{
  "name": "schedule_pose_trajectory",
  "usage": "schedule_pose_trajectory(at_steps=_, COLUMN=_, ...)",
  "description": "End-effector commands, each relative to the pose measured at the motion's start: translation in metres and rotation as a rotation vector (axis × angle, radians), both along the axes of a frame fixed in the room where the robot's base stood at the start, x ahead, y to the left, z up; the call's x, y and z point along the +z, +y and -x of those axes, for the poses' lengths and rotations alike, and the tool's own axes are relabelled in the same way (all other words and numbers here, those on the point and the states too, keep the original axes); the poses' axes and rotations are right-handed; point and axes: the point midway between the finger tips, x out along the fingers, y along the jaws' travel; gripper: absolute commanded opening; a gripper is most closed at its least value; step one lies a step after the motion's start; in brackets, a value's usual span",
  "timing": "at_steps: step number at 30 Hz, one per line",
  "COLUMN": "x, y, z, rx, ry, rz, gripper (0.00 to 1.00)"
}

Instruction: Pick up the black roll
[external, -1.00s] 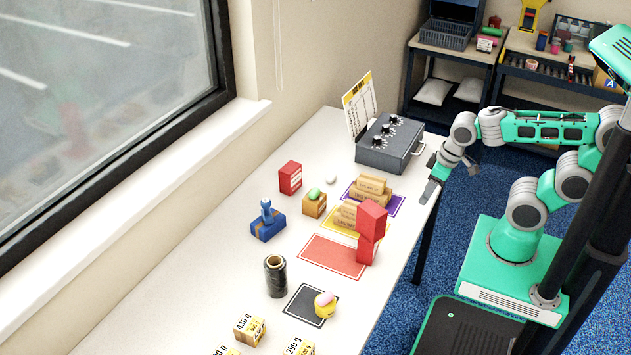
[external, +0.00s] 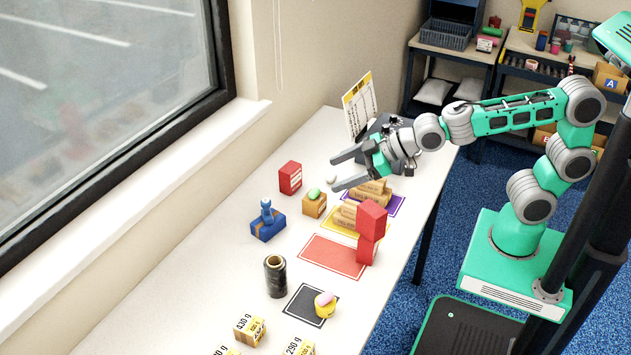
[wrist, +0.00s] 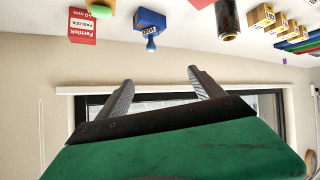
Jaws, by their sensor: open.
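The black roll (external: 275,277) stands upright on the white table, left of the black mat, with a brown core showing at its top. It also shows at the top of the wrist view (wrist: 227,20). My gripper (external: 333,172) is open and empty above the far part of the table, near the grey box and the purple mat. It is well away from the roll. In the wrist view the two fingers (wrist: 160,80) are spread apart with nothing between them.
Labelled weight boxes (external: 249,329) sit near the front. A window borders the left.

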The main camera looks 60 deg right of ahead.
Motion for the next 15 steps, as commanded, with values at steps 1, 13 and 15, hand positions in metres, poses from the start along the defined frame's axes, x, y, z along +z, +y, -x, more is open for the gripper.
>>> schedule_pose_trajectory(at_steps=1, x=0.003, y=0.045, z=-0.007, rx=0.073, ry=-0.069, rz=-0.029, gripper=0.77)
schedule_pose_trajectory(at_steps=13, x=-0.109, y=0.191, z=0.002, rx=0.235, ry=-0.059, rz=-0.219, gripper=0.77)
schedule_pose_trajectory(at_steps=15, x=-0.112, y=0.197, z=-0.005, rx=0.236, ry=-0.057, rz=-0.218, gripper=0.77)
